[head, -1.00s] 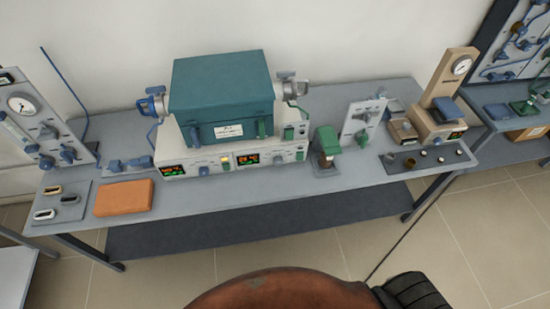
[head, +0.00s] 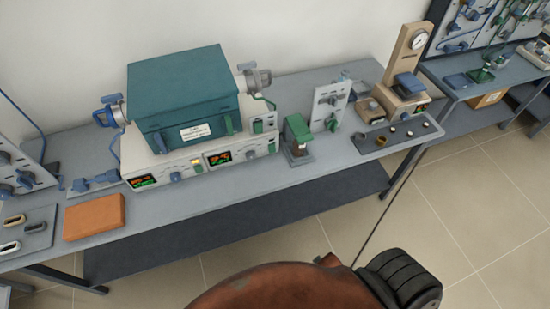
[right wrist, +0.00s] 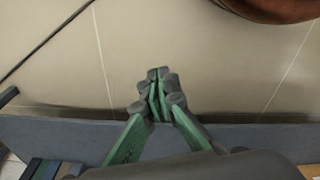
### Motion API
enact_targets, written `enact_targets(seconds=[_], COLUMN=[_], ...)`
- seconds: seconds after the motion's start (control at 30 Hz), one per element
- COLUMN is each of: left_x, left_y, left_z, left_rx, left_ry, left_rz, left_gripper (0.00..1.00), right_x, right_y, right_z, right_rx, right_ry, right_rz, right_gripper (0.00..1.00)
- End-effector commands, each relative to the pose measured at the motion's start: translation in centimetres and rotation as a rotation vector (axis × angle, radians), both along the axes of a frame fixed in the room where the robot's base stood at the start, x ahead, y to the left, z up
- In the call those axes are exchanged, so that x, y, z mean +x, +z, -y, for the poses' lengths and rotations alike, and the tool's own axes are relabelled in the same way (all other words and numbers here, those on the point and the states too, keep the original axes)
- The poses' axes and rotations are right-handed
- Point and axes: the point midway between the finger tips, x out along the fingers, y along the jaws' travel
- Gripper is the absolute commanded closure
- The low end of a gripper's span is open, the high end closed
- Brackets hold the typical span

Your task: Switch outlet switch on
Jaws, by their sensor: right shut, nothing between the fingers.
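A teal muffle furnace (head: 180,95) sits on a pale control base (head: 205,158) with lit displays and several knobs and switches. Neither gripper shows in the head view.
The grey bench (head: 240,190) has a clear front strip. An orange block (head: 94,217) lies at left. A green-topped device (head: 298,136), a dark plate with small parts (head: 398,136) and a beige gauge stand (head: 409,60) are at right. Tiled floor is open in front.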

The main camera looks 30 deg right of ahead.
Motion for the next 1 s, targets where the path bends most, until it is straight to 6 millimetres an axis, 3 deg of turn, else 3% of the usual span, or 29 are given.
enact_targets(seconds=[0.1,0.2,0.57,0.7,1.0], left_x=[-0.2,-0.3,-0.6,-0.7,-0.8], left_y=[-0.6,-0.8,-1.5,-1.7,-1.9], left_z=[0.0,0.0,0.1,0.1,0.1], left_rx=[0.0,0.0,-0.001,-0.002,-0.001], left_ry=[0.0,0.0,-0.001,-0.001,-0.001], left_rz=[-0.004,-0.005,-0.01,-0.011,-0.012], left_gripper=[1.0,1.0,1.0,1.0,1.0], right_x=[2.4,3.3,5.5,7.9,14.0], right_y=[5.5,9.2,19.7,24.2,30.8], right_z=[0.3,0.5,2.3,5.0,9.9], right_rx=[-0.005,-0.01,-0.076,-0.195,-0.513], right_ry=[-0.012,-0.019,-0.022,-0.004,0.116], right_rz=[0.029,0.042,0.129,0.24,0.477], right_gripper=[1.0,1.0,1.0,1.0,1.0])
